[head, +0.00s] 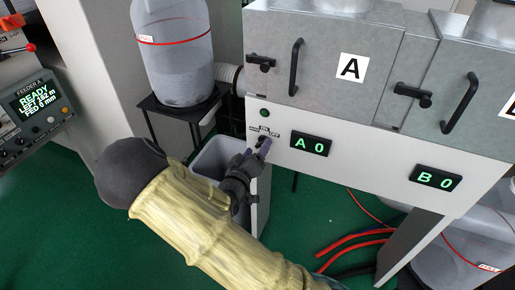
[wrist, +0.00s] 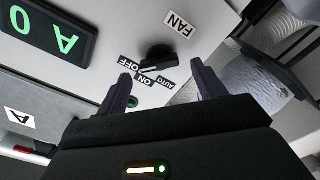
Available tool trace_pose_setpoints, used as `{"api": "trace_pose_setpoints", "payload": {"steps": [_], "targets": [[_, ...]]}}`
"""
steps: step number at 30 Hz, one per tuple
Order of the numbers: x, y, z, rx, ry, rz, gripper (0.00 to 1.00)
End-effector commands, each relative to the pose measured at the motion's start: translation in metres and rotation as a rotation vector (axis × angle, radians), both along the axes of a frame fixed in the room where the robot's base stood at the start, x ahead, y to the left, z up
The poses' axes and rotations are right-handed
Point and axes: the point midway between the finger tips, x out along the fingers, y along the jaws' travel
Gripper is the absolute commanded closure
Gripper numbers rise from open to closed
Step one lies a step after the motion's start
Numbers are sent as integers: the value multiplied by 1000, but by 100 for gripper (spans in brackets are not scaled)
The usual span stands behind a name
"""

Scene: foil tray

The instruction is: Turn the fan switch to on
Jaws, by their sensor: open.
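The fan switch is a black rotary knob (wrist: 156,53) on a white panel, with a FAN label (wrist: 179,23) beside it and OFF, ON and AUTO labels around it in the wrist view. I cannot tell for certain which label its pointer faces. In the head view the switch area (head: 263,137) is small and partly behind my fingers. My gripper (head: 257,149) is at the panel just below the switch. In the wrist view my gripper (wrist: 162,71) is open and empty, with one finger on each side of the knob; contact with it does not show.
A green indicator (head: 264,113) sits above the switch, and the A 0 display (head: 311,145) is to its right. A grey bin (head: 210,158) stands below left. A hopper (head: 175,50) on a black stand is at upper left. Red hoses lie on the green floor.

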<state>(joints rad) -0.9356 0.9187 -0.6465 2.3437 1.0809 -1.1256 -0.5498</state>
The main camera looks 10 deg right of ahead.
Motion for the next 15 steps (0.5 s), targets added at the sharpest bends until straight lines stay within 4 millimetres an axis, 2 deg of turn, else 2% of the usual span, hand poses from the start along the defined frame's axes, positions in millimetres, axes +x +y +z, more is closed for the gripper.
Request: {"api": "trace_pose_setpoints", "payload": {"steps": [5,13,14,15], "targets": [[13,-10,0,0,0,0,31],[14,-10,0,-1,1,3,31],[14,-9,0,-1,1,3,33],[14,-9,0,-1,1,3,41]]}}
